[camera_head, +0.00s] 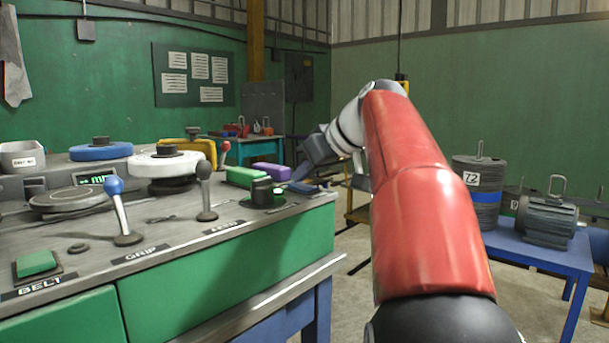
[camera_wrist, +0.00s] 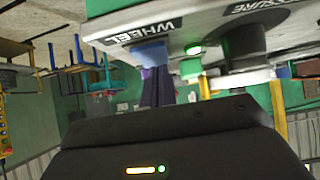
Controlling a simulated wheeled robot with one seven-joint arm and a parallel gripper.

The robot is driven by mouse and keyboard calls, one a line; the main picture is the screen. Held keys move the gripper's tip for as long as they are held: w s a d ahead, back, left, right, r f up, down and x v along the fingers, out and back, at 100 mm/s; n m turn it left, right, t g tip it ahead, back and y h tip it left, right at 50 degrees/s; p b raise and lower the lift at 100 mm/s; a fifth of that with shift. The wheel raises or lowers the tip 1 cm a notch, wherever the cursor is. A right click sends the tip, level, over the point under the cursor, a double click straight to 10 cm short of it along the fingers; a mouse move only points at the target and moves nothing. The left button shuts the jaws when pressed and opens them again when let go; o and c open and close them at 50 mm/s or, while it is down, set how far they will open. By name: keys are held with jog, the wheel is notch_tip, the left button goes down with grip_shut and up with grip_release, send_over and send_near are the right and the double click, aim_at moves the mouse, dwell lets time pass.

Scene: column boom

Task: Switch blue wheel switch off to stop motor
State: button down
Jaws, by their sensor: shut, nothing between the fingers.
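The blue wheel switch (camera_head: 304,187) lies flat at the right end of the grey console top in the head view. In the wrist view the switch (camera_wrist: 150,52) sits beside the WHEEL label (camera_wrist: 140,32), and that picture is turned upside down. My gripper (camera_head: 300,171) is shut and empty, its dark fingers pointing down just above and behind the switch. The closed fingers (camera_wrist: 157,84) also show close to the switch in the wrist view. I cannot tell whether they touch it. A green lamp (camera_wrist: 193,49) glows near the switch.
A black knob (camera_head: 263,189) stands left of the switch. Green (camera_head: 246,176) and purple (camera_head: 271,171) blocks lie behind it. Levers, wheels and a green BELT button (camera_head: 36,263) fill the rest of the console.

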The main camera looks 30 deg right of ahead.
jog(key=shift+w+f, duration=0.1)
jog(key=shift+f, duration=0.25)
jog(key=shift+w+r, duration=0.1)
jog(key=shift+w+a+r+p, duration=0.15)
jog(key=shift+w+a+p, duration=0.15)
jog(key=shift+w, duration=0.4)
